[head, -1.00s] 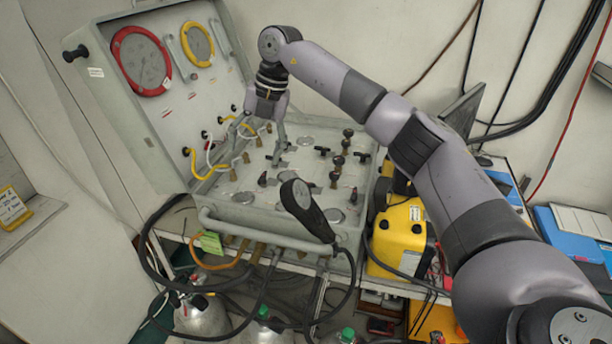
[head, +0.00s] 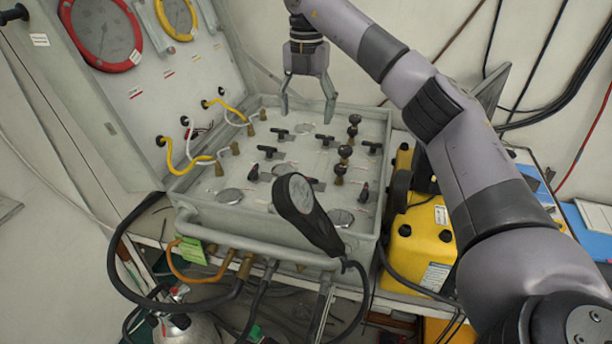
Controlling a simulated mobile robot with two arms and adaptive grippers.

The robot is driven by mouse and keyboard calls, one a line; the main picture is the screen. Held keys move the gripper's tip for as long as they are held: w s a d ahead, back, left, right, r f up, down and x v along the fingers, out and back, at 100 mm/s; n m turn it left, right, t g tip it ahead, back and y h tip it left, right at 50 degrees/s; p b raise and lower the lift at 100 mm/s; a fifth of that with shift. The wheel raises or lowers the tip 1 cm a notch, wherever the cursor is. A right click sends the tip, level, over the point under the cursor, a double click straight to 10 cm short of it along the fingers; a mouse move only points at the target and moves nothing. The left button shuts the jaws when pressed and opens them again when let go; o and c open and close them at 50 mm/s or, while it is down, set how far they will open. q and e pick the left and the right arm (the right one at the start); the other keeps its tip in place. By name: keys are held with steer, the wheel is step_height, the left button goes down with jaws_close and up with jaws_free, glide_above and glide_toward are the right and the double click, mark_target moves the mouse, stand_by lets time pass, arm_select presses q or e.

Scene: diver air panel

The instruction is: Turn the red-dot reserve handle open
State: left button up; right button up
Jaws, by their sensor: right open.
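The air panel (head: 222,207) is an open grey case with several small black lever handles on its flat face. Two of them, a left lever (head: 280,134) and a middle lever (head: 325,139), lie just below my right gripper (head: 306,118). Another black lever (head: 373,147) sits further right. I cannot make out a red dot on any of them, so I cannot tell which is the reserve handle. My right gripper points down over the panel's back edge, fingers spread and empty, apparently apart from the levers. My left gripper is not in view.
Dark round valve knobs (head: 346,151) stand in a row right of the middle lever. A black handset (head: 301,203) rises at the front edge. A yellow case (head: 410,240) stands at right.

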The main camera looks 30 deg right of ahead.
step_height(320, 180, down, 9)
steer(key=shift+s+f+b, duration=0.1)
steer(key=shift+b, duration=0.3)
step_height(320, 180, down, 7)
steer(key=shift+r+p, duration=0.1)
steer(key=shift+p, duration=0.8)
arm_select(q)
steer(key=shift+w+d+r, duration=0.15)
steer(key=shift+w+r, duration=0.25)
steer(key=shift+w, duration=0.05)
arm_select(e)
steer(key=shift+f, duration=0.75)
steer(key=shift+c, duration=0.4)
steer(key=c, duration=1.2)
